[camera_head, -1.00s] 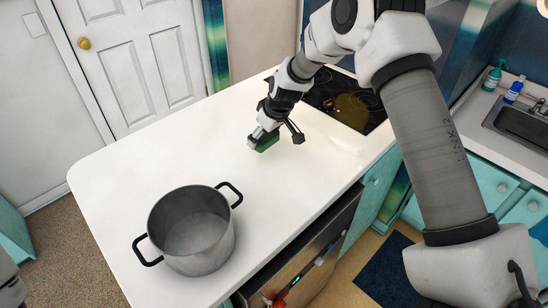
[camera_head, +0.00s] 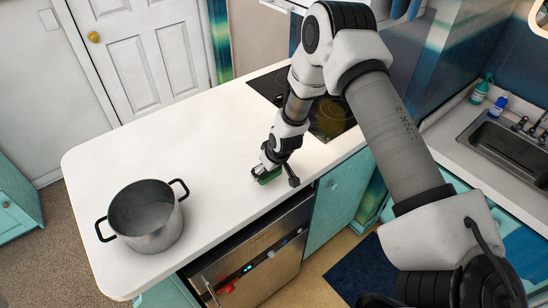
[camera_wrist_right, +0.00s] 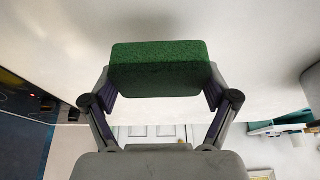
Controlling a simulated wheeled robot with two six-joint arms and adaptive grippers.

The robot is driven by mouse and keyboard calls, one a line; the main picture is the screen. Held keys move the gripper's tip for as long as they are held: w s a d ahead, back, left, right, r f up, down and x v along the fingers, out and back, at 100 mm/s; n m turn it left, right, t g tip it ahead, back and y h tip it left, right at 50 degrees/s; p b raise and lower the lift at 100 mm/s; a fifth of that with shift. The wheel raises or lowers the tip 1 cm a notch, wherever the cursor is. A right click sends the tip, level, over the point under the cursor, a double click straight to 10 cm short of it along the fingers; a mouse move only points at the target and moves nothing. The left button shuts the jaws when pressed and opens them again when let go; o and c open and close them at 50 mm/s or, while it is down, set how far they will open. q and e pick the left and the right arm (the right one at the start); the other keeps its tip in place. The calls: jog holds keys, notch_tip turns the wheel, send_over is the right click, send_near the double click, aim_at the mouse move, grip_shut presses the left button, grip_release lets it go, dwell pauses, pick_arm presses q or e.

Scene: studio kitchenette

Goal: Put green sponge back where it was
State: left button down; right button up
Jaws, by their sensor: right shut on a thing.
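The green sponge (camera_head: 267,176) is at the white counter, near its front edge, at the tip of my right arm. My right gripper (camera_head: 275,175) is shut on it. In the right wrist view the green sponge (camera_wrist_right: 160,68) sits between the two fingers of the right gripper (camera_wrist_right: 160,95), with its broad side across them. I cannot tell whether the sponge touches the countertop. My left gripper does not show.
A grey pot (camera_head: 146,218) with black handles stands on the left part of the white counter (camera_head: 200,140). A black cooktop (camera_head: 325,115) lies behind my right arm. A sink (camera_head: 505,150) is at the far right. The counter between pot and sponge is clear.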

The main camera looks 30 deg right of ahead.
jog(key=d+b, duration=0.1)
jog(key=w+d+b, duration=0.1)
jog(key=d+b, duration=0.1)
jog(key=w+d+f+b, duration=0.1)
jog(key=d, duration=0.1)
jog(key=shift+w, duration=0.15)
jog(key=shift+w+d+f+b, duration=0.15)
jog(key=shift+w+d+b, duration=0.05)
jog(key=shift+w+b, duration=0.35)
jog(key=shift+w+d+f+b, duration=0.15)
jog(key=shift+w+b, duration=0.25)
jog(key=shift+w, duration=0.1)
jog(key=shift+a+f+b, duration=0.15)
jog(key=shift+f+b, duration=0.25)
jog(key=shift+f, duration=0.55)
jog(key=shift+s+f, duration=0.1)
jog(key=shift+f, duration=0.25)
jog(key=shift+s+d+r, duration=0.1)
jog(key=shift+s+d, duration=0.05)
jog(key=shift+d, duration=0.1)
jog(key=shift+a+f, duration=0.1)
jog(key=shift+f, duration=0.1)
jog(key=o, duration=1.3)
jog(key=shift+o, duration=0.2)
jog(key=shift+r, duration=0.1)
